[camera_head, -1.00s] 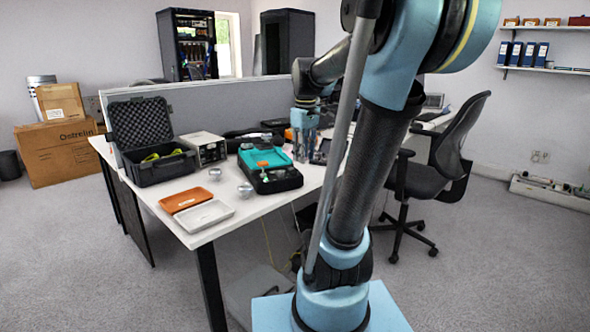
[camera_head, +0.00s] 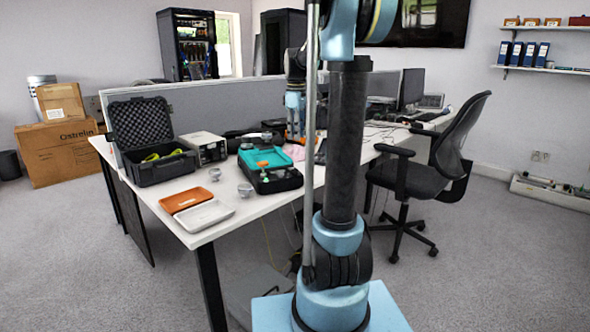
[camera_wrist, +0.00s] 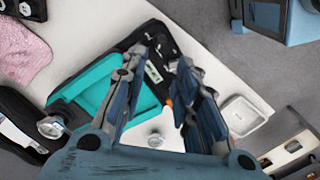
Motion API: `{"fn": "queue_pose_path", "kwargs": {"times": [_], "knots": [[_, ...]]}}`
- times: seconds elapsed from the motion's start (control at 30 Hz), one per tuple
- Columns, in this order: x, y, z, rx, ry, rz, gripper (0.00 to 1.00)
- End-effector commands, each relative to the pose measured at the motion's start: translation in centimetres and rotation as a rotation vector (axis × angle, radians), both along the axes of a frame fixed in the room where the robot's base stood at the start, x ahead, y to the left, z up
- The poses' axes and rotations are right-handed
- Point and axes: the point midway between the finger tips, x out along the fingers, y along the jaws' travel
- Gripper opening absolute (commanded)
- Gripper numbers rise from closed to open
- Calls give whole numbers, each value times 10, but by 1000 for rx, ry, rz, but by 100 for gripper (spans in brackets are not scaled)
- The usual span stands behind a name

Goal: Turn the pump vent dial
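A black case with a teal panel, apparently the pump unit (camera_head: 288,181), lies on the white desk right of the two small metal knobs. An orange patch and small fittings show on it; I cannot tell which is the vent dial. My gripper (camera_head: 296,133) is behind the unit in the head view, pointing down. In the wrist view, my gripper (camera_wrist: 160,62) is open, with a clear gap between the fingers and nothing held. The teal panel (camera_wrist: 98,84) shows left of the fingers and behind them. The fingers hide part of the unit.
Metal knobs (camera_head: 215,173) and (camera_head: 245,190) stand near an orange tray (camera_head: 186,200) and white tray (camera_head: 205,215). An open black case (camera_head: 160,168) and grey instrument box (camera_head: 206,147) stand left. A pink cloth (camera_wrist: 24,52) lies on the desk. A chair (camera_head: 440,165) stands right.

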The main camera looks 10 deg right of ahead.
Motion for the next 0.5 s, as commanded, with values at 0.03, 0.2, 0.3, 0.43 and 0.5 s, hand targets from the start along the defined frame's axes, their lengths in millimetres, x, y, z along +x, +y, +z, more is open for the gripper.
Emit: {"fn": "queue_pose_path", "kwargs": {"times": [0.03, 0.2, 0.3, 0.43, 0.5], "knots": [[0, 0, -9, 0, 0, 0, 28], [0, 0, -39, 0, 0, -1, 28], [0, 0, -55, 0, 0, -1, 28], [0, 0, -77, 0, 0, -2, 28], [0, 0, -89, 0, 0, -2, 28]]}}
